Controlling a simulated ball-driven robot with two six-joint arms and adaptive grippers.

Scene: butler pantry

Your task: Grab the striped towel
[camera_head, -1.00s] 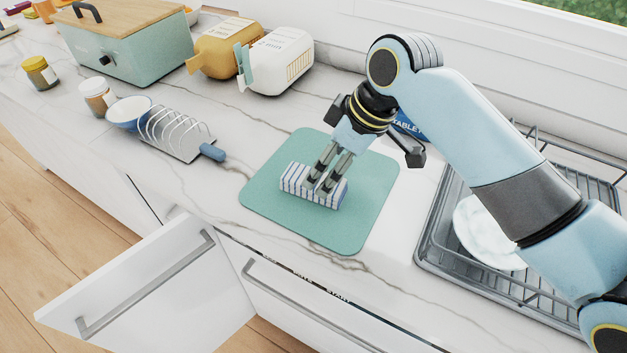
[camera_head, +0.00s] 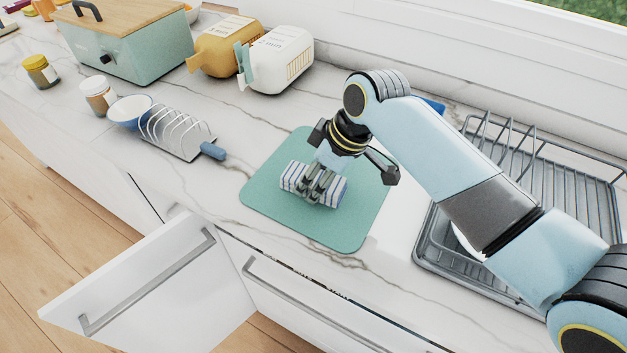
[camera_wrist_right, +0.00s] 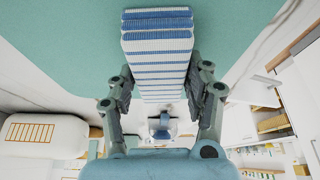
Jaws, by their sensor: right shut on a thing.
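The striped towel (camera_head: 295,176) is a folded blue and white block on the green mat (camera_head: 270,205) in the head view. My right gripper (camera_head: 320,190) is shut on the towel, with its fingers on either side of it. In the right wrist view the striped towel (camera_wrist_right: 157,45) lies between the two fingers of the right gripper (camera_wrist_right: 160,85), over the green mat (camera_wrist_right: 60,40). I cannot tell whether the towel touches the mat. My left gripper is not in view.
A wire dish rack (camera_head: 570,190) stands right of the mat. A toast rack (camera_head: 175,130), a blue bowl (camera_head: 122,118) and jars stand to the left. A cabinet door (camera_head: 150,295) hangs open in front.

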